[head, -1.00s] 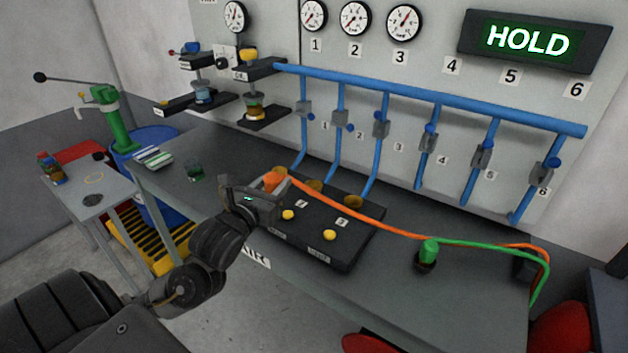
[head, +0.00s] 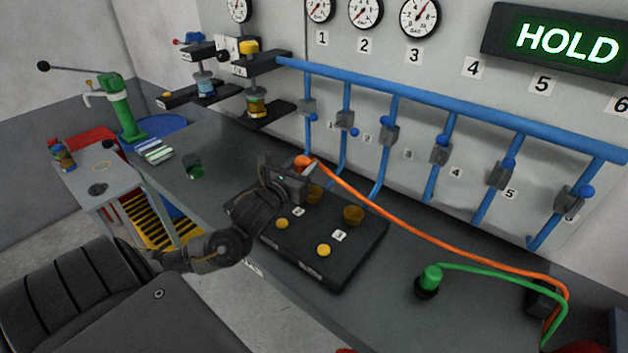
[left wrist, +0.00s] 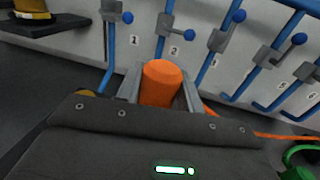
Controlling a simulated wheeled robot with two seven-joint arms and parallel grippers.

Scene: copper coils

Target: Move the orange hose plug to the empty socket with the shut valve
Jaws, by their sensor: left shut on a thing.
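My left gripper (head: 300,177) is shut on the orange hose plug (head: 303,162), above the back of the black socket block (head: 340,272). The plug also fills the jaws in the left wrist view (left wrist: 162,82). Two brass sockets, a middle one (head: 315,194) and a right one (head: 353,215), show empty; the gripper hides the block's back left in the head view. A brass rim (left wrist: 85,92) shows beside the gripper in the wrist view. Valve levers 1 (left wrist: 127,17) and 2 (left wrist: 189,35) stick out sideways; lever 3 (left wrist: 239,15) lies along its pipe. My right gripper is not in view.
The orange hose (head: 420,232) runs right across the bench. A green plug (head: 430,278) stands at the right with its own hose. Blue pipes come down behind the block. Two yellow knobs, one (head: 323,250) at the front right, sit on the block. A small green jar (head: 193,166) stands left.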

